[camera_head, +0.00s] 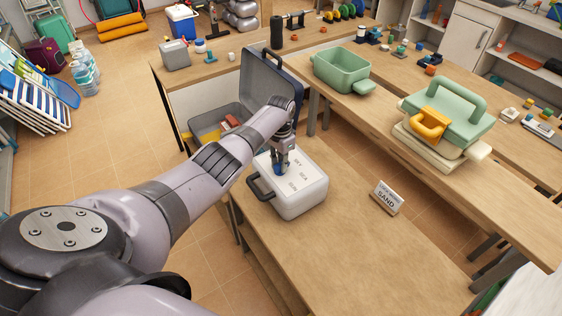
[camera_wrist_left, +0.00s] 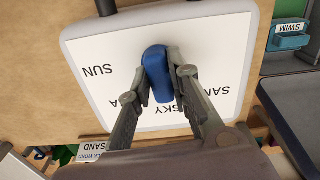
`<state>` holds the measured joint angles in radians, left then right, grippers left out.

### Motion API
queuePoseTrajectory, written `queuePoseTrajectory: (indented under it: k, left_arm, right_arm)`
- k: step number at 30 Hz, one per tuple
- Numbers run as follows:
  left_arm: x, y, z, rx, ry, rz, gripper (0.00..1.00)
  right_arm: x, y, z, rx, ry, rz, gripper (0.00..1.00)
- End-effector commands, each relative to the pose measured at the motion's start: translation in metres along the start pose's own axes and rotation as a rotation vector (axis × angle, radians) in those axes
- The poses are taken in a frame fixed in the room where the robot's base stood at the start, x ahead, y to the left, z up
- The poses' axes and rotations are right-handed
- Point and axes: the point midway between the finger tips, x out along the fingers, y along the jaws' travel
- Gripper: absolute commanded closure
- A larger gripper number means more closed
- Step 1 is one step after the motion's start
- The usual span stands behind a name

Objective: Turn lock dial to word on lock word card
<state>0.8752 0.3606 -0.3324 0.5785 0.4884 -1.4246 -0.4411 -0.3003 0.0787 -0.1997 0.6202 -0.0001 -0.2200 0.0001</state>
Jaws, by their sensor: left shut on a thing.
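A white lock case (camera_head: 302,198) with a dark handle lies on the near table. Its white face (camera_wrist_left: 110,45) bears printed words; SUN, SKY and a partly covered word starting SA show in the left wrist view. A blue dial knob (camera_wrist_left: 156,72) stands on the face. My left gripper (camera_head: 279,166) points down at the case and is shut on the knob, with a finger on its right side in the left wrist view (camera_wrist_left: 162,98). Which word the dial points at is unclear. The lock word card (camera_head: 387,198) stands right of the case and reads SAND. My right gripper is out of view.
An open dark suitcase (camera_head: 270,82) stands behind my left arm. A green bin (camera_head: 341,72) and a green case with a yellow handle (camera_head: 448,112) stand on the table behind. The near table (camera_head: 350,255) is clear in front of the card.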

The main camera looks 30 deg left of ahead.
Motion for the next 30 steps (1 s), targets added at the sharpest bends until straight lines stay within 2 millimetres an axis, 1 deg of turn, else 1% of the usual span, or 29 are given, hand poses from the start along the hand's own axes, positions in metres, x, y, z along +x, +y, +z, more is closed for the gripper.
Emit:
queuePoseTrajectory:
  k: [9, 18, 24, 30]
  left_arm:
    - [-0.002, -0.001, -0.001, -0.297, 0.002, 0.000, 1.00]
    - [-0.002, -0.003, 0.000, -0.536, 0.002, 0.000, 1.00]
    - [-0.002, -0.003, 0.000, -0.642, 0.003, 0.000, 1.00]
    - [-0.001, -0.003, 0.000, -0.699, 0.003, 0.000, 1.00]
  right_arm:
    - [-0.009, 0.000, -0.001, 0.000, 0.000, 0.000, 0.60]
    - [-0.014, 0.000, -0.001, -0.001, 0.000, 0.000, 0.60]
    - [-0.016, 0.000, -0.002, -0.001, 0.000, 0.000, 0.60]
    - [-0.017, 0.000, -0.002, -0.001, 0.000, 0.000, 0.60]
